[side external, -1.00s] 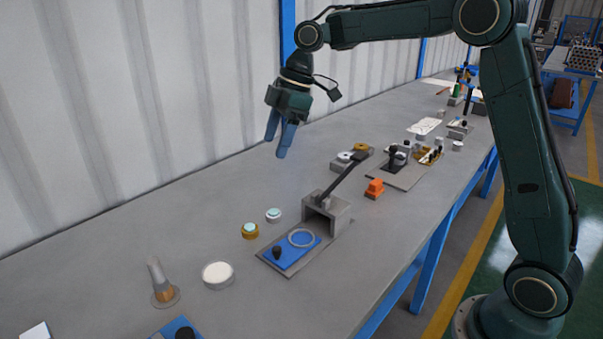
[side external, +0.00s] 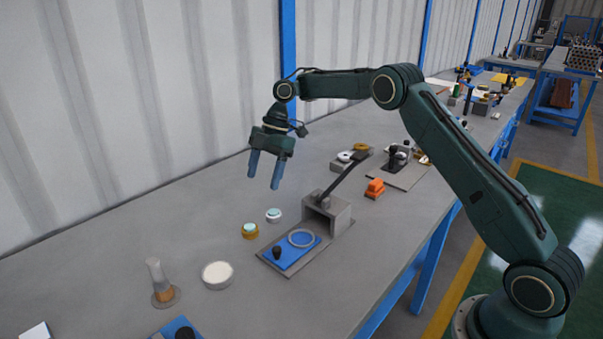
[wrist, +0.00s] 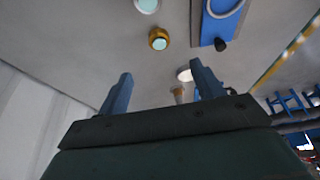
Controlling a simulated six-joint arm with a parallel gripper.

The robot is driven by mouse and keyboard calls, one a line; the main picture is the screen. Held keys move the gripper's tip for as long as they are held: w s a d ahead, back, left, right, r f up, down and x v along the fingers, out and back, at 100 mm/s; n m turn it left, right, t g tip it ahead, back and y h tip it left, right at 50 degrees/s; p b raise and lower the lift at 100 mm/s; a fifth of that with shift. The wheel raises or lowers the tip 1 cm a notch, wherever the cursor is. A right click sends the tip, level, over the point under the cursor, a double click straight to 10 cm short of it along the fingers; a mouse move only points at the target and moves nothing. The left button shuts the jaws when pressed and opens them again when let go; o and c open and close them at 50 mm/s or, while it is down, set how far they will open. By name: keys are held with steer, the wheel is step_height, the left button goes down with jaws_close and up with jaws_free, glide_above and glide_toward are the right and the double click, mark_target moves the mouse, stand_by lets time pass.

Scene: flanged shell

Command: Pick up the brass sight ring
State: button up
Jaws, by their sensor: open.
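The brass sight ring (side external: 250,231), a short brass ring with a pale teal glass centre, stands on the grey bench left of the blue plate. It also shows in the wrist view (wrist: 158,39), above the gap between the fingers. A similar silver ring with pale glass (side external: 273,215) stands just behind it, partly cut off at the top of the wrist view (wrist: 147,5). My gripper (side external: 264,182) hangs in the air above and behind both rings, blue fingers pointing down. It is open and empty, with the fingers well apart in the wrist view (wrist: 161,70).
Right of the rings, a blue plate (side external: 271,252) carries a clear ring and a black knob beside a grey block with a raised dark lever (side external: 345,177). A white disc (side external: 217,275) and a clear-topped post (side external: 157,275) stand in front. The wall runs along the left.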

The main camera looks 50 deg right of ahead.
steer(key=shift+a+f, duration=0.1)
glide_above(250, 226)
steer(key=d, duration=0.3)
steer(key=shift+s+a+f, duration=0.1)
steer(key=shift+f, duration=1.85)
steer(key=shift+a+f, duration=0.1)
steer(key=shift+f, duration=1.8)
steer(key=shift+x, duration=2.6)
